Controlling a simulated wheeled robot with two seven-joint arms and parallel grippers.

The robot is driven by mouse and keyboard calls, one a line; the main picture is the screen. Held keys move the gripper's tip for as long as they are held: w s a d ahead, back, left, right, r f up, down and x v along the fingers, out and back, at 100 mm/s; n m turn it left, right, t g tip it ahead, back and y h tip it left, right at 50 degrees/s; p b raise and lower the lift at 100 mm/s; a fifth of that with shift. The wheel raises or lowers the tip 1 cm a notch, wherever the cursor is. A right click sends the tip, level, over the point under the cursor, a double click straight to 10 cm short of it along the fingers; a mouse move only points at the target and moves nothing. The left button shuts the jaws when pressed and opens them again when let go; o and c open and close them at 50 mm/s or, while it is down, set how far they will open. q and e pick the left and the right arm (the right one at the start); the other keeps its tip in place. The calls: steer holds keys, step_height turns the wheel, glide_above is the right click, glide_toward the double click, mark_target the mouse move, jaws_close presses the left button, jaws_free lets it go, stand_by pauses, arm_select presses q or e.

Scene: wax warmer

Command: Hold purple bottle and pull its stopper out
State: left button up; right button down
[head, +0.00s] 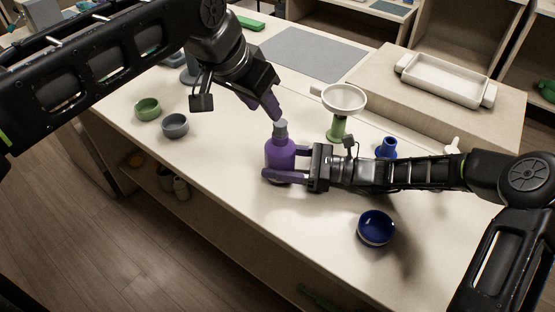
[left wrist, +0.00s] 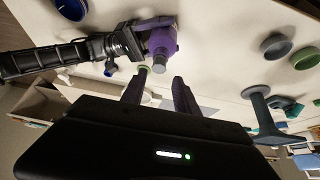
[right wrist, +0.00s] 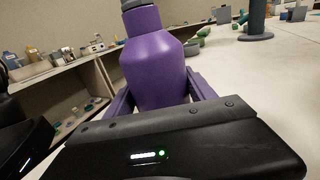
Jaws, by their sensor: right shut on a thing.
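The purple bottle (head: 281,154) stands upright on the white table. It also shows in the left wrist view (left wrist: 164,40) and fills the middle of the right wrist view (right wrist: 156,60). Its grey stopper (head: 280,128) sits in the neck and shows in the left wrist view (left wrist: 158,67). My right gripper (head: 283,166) is shut on the bottle's body, one finger on each side. My left gripper (head: 271,106) is just above the stopper, with its fingers (left wrist: 158,86) apart and empty, pointing at it. The fingers look clear of the stopper.
A white-dished green stand (head: 343,100) is right behind the bottle. A dark blue bowl (head: 376,228) and a small blue vessel (head: 387,147) are to the right. Green (head: 148,109) and grey (head: 175,125) bowls are to the left. A white tray (head: 445,79) lies on a raised block.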

mark_target(279, 124)
arm_select(q)
steer(key=shift+o, duration=0.2)
steer(key=shift+o, duration=0.8)
steer(key=shift+d, duration=0.1)
steer(key=shift+o, duration=0.9)
steer(key=shift+w+d+f+g, duration=0.2)
steer(key=shift+w+d, duration=0.2)
steer(key=shift+d, duration=0.2)
steer(key=shift+w+d+f+g, duration=0.1)
steer(key=shift+w+d+f, duration=0.1)
steer(key=shift+w+d, duration=0.3)
steer(key=shift+a+r+g+y, duration=0.4)
steer(key=shift+a+r+y, duration=0.05)
steer(key=shift+a+y, duration=0.1)
steer(key=shift+x, duration=4.5)
